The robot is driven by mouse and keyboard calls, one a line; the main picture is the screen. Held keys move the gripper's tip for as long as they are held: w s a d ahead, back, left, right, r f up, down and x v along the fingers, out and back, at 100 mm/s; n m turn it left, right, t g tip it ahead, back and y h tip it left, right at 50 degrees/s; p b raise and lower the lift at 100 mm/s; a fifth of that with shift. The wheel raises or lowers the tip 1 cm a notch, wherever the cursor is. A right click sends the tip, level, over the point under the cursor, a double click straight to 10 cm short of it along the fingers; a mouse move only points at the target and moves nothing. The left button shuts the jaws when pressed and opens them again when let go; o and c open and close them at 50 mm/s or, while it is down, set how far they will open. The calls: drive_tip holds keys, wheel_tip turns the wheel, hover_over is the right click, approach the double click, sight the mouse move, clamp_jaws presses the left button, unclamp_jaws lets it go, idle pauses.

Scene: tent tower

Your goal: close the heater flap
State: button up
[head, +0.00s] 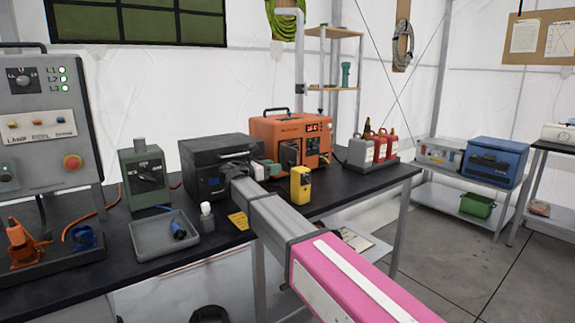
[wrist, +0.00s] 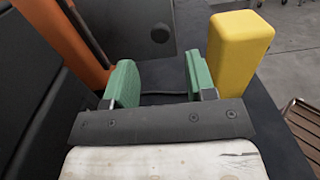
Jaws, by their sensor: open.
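The orange heater (head: 262,132) stands at the back of the black bench; its orange side also shows in the wrist view (wrist: 62,38). The heater flap (head: 290,154) looks like a dark panel at its front, standing out from the orange body. In the wrist view the flap (wrist: 135,40) is a dark plate with a round black knob, just beyond my fingertips. My gripper (head: 265,170) is in front of the heater, its green-padded fingers (wrist: 160,84) apart with nothing between them. Whether a finger touches the flap I cannot tell.
A yellow block (head: 301,184) stands close by my right finger, also in the wrist view (wrist: 238,62). A black case (head: 208,162) is left of my gripper. Red and grey canisters (head: 372,148) stand right of the heater. A grey tray (head: 150,248) lies at the left.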

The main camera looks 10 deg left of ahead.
sight(289, 164)
drive_tip(key=x, duration=0.7)
drive_tip(key=shift+w+d, duration=0.2)
drive_tip(key=shift+d, duration=0.05)
